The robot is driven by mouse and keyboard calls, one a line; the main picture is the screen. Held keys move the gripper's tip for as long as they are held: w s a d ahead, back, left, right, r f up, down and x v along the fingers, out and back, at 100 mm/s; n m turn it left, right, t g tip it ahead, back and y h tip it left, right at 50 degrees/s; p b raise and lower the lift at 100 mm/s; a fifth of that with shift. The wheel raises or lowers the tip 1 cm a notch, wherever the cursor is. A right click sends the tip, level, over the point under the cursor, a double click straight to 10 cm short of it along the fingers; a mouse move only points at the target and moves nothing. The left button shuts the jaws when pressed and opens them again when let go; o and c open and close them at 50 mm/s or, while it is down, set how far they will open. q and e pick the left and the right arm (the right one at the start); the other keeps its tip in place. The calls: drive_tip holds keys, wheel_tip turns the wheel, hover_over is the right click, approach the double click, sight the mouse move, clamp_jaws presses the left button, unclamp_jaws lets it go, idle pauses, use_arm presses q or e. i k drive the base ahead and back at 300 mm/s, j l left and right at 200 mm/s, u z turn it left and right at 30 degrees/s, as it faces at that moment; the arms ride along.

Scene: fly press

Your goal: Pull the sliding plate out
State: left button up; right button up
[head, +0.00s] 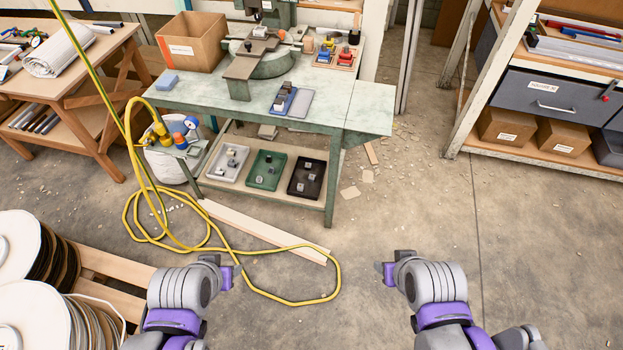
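The fly press stands at the back of the green worktable (215,97); its upper part is cut off by the top of the picture. A long grey-brown plate (243,68), which looks like the sliding plate, lies over the round press base (270,66). Its near end sticks out toward me over the tabletop. My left gripper (232,273) and my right gripper (383,272) are low in the picture, in front of the table and well apart from the plate. Both point inward, and their finger gaps are not clear.
Cable reels (35,325) stand left; shelving (545,95) stands right.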

sight(255, 48)
drive_tip(key=u, duration=0.35)
drive_tip(key=i+u, duration=0.25)
drive_tip(key=i, duration=0.2)
drive_tip(key=i+l+u, duration=0.25)
drive_tip(key=i, duration=0.2)
drive_tip(key=i+l+u, duration=0.1)
drive_tip(key=i+u, duration=0.2)
drive_tip(key=i, duration=0.15)
drive_tip(key=i+l, duration=0.15)
drive_tip(key=i, duration=0.25)
drive_tip(key=i+l, duration=0.15)
drive_tip(key=i, duration=0.25)
